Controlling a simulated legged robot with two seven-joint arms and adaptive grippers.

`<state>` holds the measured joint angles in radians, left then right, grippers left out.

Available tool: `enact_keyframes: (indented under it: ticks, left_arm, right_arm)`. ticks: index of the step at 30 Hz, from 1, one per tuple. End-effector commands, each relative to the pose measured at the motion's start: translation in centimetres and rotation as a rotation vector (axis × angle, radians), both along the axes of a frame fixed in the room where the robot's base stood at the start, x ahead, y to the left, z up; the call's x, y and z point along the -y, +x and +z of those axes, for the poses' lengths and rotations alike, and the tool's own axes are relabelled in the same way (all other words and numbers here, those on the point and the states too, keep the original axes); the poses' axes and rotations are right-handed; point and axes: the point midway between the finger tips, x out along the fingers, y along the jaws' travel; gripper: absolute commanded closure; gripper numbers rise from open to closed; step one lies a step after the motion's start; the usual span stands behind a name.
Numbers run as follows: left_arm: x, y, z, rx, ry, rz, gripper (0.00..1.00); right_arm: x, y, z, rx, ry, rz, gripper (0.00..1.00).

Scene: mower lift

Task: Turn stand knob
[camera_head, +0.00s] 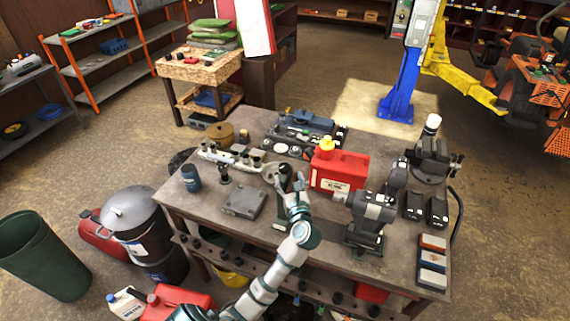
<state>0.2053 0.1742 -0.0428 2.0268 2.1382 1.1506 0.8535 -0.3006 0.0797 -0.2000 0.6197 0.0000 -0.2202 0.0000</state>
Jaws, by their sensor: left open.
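My left gripper (290,187) is open above the middle of the workbench (210,227), with its arm reaching up from the bottom edge. Its fingers are beside a small dark green upright object (284,176) and partly cover it. I cannot tell whether they touch it. A round grey disc (270,173) shows just left of the fingers. No stand knob can be clearly made out; it may be hidden by the gripper or too small. My right gripper is not in view.
A red fuel can (338,169) stands close right of the gripper, with a grey bench machine (370,212) further right. A flat grey box (243,202) lies left. A vise (432,158) is at the right. A blue lift post (401,85) stands behind.

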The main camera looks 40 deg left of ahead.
Motion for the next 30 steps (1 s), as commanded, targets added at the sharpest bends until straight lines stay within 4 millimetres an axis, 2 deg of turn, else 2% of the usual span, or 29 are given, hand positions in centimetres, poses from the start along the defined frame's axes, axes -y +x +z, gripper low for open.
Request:
enact_keyframes:
  ticks: [3, 9, 21, 22, 29, 30]
  left_arm:
    - [-2.2, 1.6, 0.3, 0.000, 0.004, 0.002, 0.32]
    - [-4.3, 3.4, 0.2, 0.000, 0.003, 0.001, 0.32]
    - [-5.1, 4.0, 0.0, 0.001, 0.001, 0.000, 0.32]
    - [-5.1, 4.0, 0.0, 0.000, 0.000, 0.000, 0.35]
    - [-5.1, 4.0, 0.0, 0.000, 0.000, 0.000, 0.93]
    - [-5.1, 4.1, 0.0, 0.000, 0.000, 0.000, 0.93]
  right_arm:
    - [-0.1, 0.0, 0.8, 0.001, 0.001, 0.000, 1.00]
    - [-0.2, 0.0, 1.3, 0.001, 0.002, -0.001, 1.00]
    - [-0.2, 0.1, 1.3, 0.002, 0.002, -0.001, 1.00]
    - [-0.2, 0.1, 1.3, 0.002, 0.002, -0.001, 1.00]
    - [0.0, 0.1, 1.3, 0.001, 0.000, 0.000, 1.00]
    - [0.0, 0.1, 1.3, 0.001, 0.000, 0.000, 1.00]
